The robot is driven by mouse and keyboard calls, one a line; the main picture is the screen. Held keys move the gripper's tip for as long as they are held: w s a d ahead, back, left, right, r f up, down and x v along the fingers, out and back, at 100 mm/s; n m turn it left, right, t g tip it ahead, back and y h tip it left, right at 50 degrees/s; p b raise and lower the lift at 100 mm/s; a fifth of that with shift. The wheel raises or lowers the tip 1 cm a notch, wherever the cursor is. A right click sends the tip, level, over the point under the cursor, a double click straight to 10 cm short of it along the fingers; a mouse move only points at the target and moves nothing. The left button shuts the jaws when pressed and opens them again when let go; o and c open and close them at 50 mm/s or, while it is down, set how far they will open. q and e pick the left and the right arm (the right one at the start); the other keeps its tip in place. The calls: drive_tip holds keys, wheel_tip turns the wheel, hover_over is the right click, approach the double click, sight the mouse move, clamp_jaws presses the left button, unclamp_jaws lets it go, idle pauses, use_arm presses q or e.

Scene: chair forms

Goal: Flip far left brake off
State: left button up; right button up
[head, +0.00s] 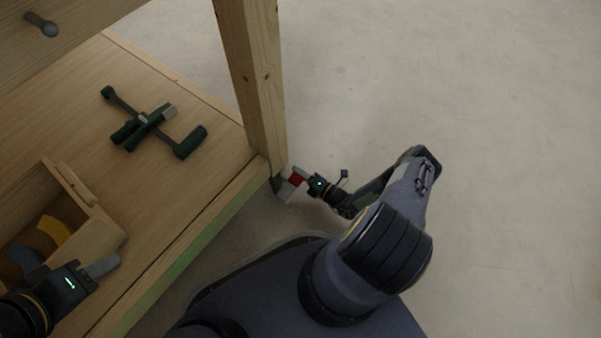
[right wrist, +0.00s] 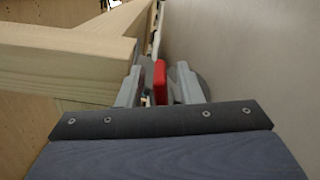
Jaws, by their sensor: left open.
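A red brake lever (head: 296,180) shows at the foot of the wooden leg (head: 262,90), by a grey caster that is mostly hidden. It also shows in the right wrist view (right wrist: 159,76). My right gripper (head: 288,186) is low at the leg's foot. Its two fingers are apart, with the red lever between or just beyond them; a gap shows on the lever's left side. I cannot tell whether a finger touches it. My left gripper (head: 103,266) is open beside a wooden box on the shelf, away from the lever.
The wooden shelf (head: 185,95) carries a dark green clamp-like tool (head: 146,121) and an open wooden box (head: 105,240) with yellow and blue pieces inside. A drawer front with a knob (head: 42,25) is above. The floor (head: 480,100) at right is clear.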

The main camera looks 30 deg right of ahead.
drive_tip(key=p+v, duration=0.1)
drive_tip(key=v, duration=0.6)
drive_tip(key=shift+s+d+p, duration=0.15)
drive_tip(key=shift+s+p, duration=0.25)
idle(0.3)
